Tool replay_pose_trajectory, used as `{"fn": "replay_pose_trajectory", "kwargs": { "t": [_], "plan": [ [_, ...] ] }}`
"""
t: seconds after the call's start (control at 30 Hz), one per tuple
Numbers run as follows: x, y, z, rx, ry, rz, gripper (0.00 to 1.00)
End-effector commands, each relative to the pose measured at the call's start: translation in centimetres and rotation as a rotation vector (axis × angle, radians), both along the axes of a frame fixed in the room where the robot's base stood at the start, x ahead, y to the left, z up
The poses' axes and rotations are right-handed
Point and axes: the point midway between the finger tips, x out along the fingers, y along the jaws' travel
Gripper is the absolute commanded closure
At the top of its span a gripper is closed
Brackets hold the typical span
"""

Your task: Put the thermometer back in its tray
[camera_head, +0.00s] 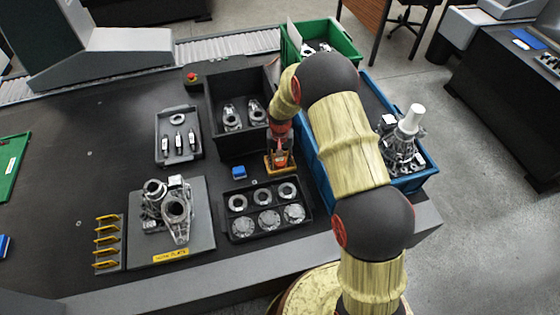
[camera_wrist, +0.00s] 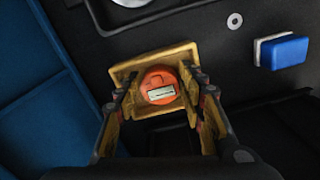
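The orange thermometer (camera_wrist: 161,87), with a pale label on its top, shows in the wrist view between my fingers. In the head view the thermometer (camera_head: 280,156) stands upright at its small yellow tray (camera_head: 269,169). The yellow tray's rim (camera_wrist: 126,70) surrounds the thermometer in the wrist view. My gripper (camera_wrist: 159,82) points down over the tray, with one finger on each side of the thermometer and a visible gap on both sides. It looks open. The thermometer's lower part is hidden, so I cannot tell how it rests in the tray.
A black bin (camera_head: 225,143) with metal parts stands behind the yellow tray. A black tray of round parts (camera_head: 231,216) lies in front, and a blue block (camera_head: 239,173) is to the left. A blue crate (camera_head: 318,165) stands close on the right, partly behind my arm.

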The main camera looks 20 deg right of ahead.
Motion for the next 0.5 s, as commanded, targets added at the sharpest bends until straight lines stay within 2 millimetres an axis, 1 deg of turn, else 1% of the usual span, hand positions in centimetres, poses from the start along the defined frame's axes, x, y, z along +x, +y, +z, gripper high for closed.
{"fn": "replay_pose_trajectory", "kwargs": {
  "t": [0.07, 0.3, 0.5],
  "plan": [
    [-0.01, 0.00, -0.01, 0.000, 0.000, 0.000, 0.56],
    [-0.01, 0.00, 0.00, 0.000, 0.000, 0.000, 0.43],
    [-0.01, 0.00, 0.01, 0.000, 0.000, 0.000, 0.42]
  ]
}}
